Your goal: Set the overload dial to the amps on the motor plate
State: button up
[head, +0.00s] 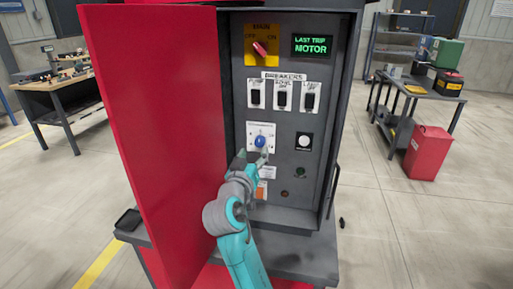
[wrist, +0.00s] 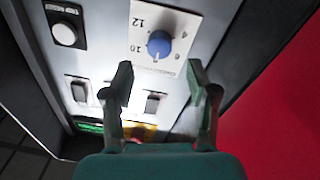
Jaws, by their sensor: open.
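The overload dial is a blue knob (head: 260,142) on a white scale plate (head: 251,130) in the middle of the grey control panel. My gripper (head: 254,156) is just below the knob in the head view. In the wrist view my gripper (wrist: 160,80) is open, its two fingers apart, with the knob ahead of the gap and nothing between the fingertips. No motor plate is readable in either view.
The red cabinet door (head: 160,130) stands open left of the panel. A green display (head: 312,45) reads "LAST TRIP MOTOR". A red-handled main switch (head: 261,47), several breakers (head: 282,95) and a white button (head: 304,141) surround the dial. A cart (head: 420,95) stands at right.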

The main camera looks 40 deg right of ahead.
jog(key=v, duration=0.6)
jog(key=shift+s+a, duration=0.2)
jog(key=shift+a, duration=0.05)
jog(key=shift+f, duration=0.1)
jog(key=s+a+f+n+t+y, duration=0.1)
jog(key=s+a+f+n+y, duration=0.3)
jog(key=f, duration=0.4)
jog(key=s+a+f+n+t+y, duration=0.25)
jog(key=s+f, duration=0.35)
jog(key=f, duration=0.3)
jog(key=s+a+f+n+t+y, duration=0.1)
jog(key=s+a+f+n+y, duration=0.3)
jog(key=f, duration=0.4)
jog(key=s+a+f+y, duration=0.2)
jog(key=s, duration=0.5)
jog(key=s+a+f+y, duration=0.1)
jog(key=s+a+y, duration=0.15)
jog(key=s, duration=0.45)
jog(key=s+a+r+m, duration=0.1)
jog(key=s+r, duration=0.1)
jog(key=s, duration=0.5)
jog(key=s+r+m, duration=0.1)
jog(key=s, duration=0.7)
jog(key=shift+a+r+m+g, duration=0.35)
jog(key=shift+a+r, duration=0.05)
